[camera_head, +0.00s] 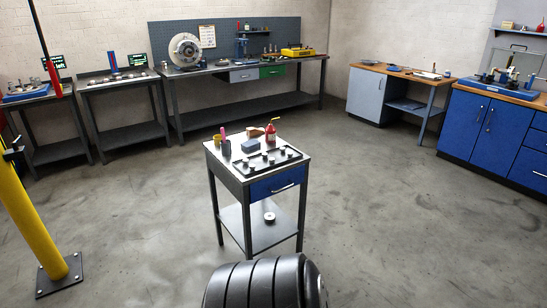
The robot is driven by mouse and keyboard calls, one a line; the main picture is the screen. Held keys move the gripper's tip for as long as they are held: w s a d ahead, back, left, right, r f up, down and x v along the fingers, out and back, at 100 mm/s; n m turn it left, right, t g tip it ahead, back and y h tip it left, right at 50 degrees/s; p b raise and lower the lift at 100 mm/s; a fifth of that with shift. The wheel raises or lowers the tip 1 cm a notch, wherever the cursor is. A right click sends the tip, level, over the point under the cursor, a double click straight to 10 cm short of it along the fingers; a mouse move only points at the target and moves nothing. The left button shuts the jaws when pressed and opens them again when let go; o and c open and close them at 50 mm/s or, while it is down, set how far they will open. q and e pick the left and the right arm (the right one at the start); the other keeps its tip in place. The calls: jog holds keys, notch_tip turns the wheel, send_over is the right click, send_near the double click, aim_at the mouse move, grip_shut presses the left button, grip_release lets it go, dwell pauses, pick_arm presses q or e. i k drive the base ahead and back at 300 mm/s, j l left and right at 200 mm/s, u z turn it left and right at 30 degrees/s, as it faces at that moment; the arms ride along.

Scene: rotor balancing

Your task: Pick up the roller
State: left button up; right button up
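I cannot clearly tell which thing is the roller. A small round metal part (269,217) lies alone on the lower shelf of the cart (235,240) in the middle of the floor. Several small metal pieces sit in a dark tray (242,172) on the cart's top. They are too small to identify. Neither of my grippers shows in the head view.
The cart top also holds a red bottle (270,133), a blue-grey block (251,146) and small cups. A yellow post (35,228) stands at the left. Benches line the back wall; blue cabinets (490,125) stand right. The floor around the cart is clear.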

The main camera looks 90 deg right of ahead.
aim_at(269, 217)
jog(key=z, duration=2.75)
jog(key=i+l, duration=0.2)
jog(key=i+l+u, duration=0.2)
jog(key=i+l, duration=0.6)
jog(key=i, duration=0.15)
